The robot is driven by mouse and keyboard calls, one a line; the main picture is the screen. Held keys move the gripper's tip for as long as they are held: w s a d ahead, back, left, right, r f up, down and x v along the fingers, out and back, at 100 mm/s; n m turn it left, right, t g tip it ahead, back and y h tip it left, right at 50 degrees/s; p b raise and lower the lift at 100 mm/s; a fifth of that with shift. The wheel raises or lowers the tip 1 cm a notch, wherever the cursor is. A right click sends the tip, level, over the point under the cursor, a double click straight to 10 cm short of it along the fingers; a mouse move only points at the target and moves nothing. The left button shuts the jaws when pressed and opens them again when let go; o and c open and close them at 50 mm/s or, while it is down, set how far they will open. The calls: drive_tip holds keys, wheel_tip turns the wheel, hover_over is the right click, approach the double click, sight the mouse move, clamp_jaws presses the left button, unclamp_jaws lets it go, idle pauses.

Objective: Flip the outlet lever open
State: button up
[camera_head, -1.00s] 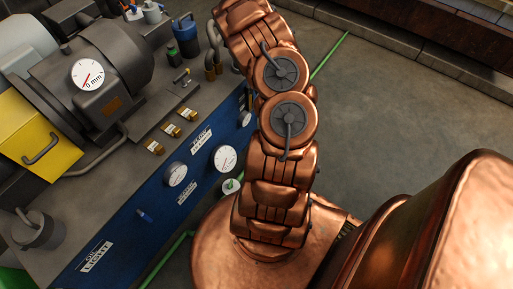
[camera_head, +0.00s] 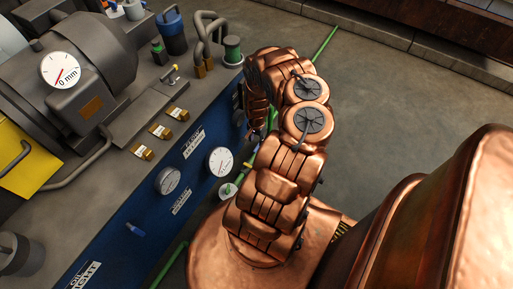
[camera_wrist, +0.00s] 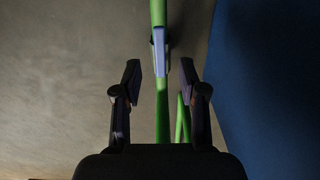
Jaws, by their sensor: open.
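In the wrist view a flat blue-grey lever (camera_wrist: 161,52) lies lengthwise along a green pipe (camera_wrist: 158,14). It is the only lever-like part there; I see no label naming it the outlet lever. My gripper (camera_wrist: 161,82) is open, with one dark finger on each side of the pipe. The lever's near end lies between the fingertips, with a gap on both sides. I cannot tell how far below the fingers it is. In the head view my arm bends down beside the blue panel's right end, and the gripper and lever are not clear.
A motor-like machine (camera_head: 75,75) and brass fittings (camera_head: 178,113) stand on top. In the wrist view a blue wall (camera_wrist: 270,90) is at right. Grey floor (camera_head: 400,110) is open at right.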

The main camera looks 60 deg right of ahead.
sight(256, 148)
drive_tip(key=shift+f+b, duration=1.7)
drive_tip(key=shift+f, duration=1.45)
drive_tip(key=shift+c, duration=0.4)
clamp_jaws()
